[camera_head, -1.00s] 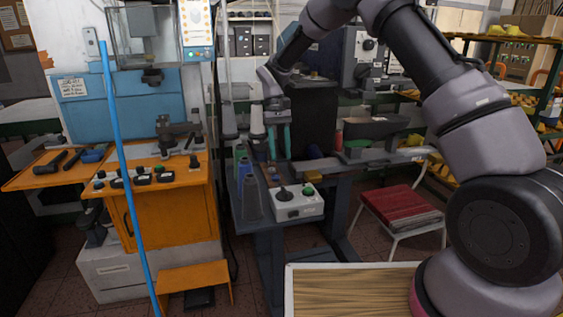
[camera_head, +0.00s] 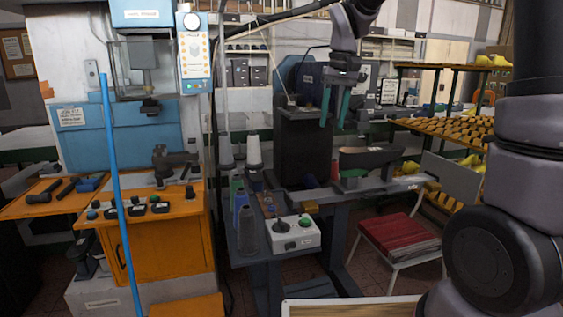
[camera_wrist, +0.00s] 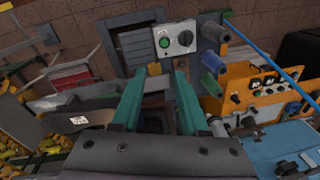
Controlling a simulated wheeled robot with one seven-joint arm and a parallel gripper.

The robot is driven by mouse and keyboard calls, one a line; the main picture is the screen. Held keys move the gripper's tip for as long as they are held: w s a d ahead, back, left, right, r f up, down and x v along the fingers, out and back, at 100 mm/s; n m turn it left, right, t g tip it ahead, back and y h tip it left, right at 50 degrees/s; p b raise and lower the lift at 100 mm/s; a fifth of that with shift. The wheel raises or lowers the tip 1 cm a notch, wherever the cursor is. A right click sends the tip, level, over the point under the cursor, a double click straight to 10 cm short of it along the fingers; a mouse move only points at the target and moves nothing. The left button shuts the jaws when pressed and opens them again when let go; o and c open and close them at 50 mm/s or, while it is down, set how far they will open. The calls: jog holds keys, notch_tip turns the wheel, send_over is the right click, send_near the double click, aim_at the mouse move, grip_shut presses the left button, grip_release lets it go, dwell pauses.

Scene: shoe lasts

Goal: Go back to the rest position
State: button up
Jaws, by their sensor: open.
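My gripper (camera_head: 335,108) hangs in the air in the head view, its two teal fingers pointing down and apart, with nothing between them. It is above the grey work table, in front of the dark machine (camera_head: 303,140). In the wrist view the gripper (camera_wrist: 155,80) also shows open and empty, with the control box (camera_wrist: 175,40) beyond its fingertips. My arm comes in from the right side of the head view.
The control box (camera_head: 293,233) and thread cones (camera_head: 247,228) stand on the table below. A shoe last (camera_head: 368,160) sits right of the gripper. A blue pole (camera_head: 115,170) stands before the orange bench (camera_head: 170,245). A red-seated chair (camera_head: 398,240) is at right.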

jog(key=s+d+r+m+t, duration=0.2)
jog(key=s+d, duration=0.4)
jog(key=s, duration=0.3)
jog(key=s+d+r+m+t, duration=0.2)
jog(key=s+d+r+t, duration=0.2)
jog(key=s, duration=0.4)
jog(key=shift+s+d+t+y, duration=0.4)
jog(key=shift+d, duration=0.45)
